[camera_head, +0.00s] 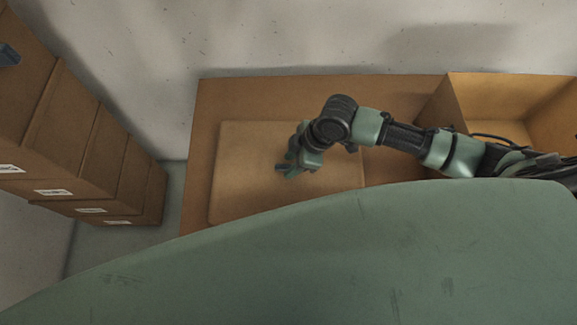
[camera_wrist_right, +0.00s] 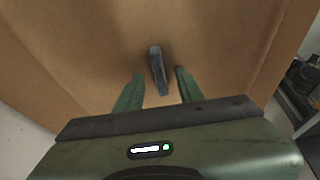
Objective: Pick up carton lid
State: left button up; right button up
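The carton lid (camera_head: 240,150) is a flat, light brown panel lying on the brown work surface in the head view. In the right wrist view the lid (camera_wrist_right: 90,45) fills most of the picture. A short dark grey handle (camera_wrist_right: 157,66) stands out from it. My right gripper (camera_head: 289,171) is over the middle of the lid. In the right wrist view its two green fingers (camera_wrist_right: 159,75) are apart, one on each side of the handle, with gaps showing between them and it.
An open, empty-looking carton (camera_head: 480,92) stands at the right of the work surface (camera_head: 290,95), partly behind my right arm. Several stacked brown cartons (camera_head: 85,150) with white labels stand at the left. A large green surface covers the lower part of the head view.

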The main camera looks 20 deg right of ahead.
jog(key=shift+f, duration=0.25)
grip_shut()
jog(key=shift+r, duration=0.15)
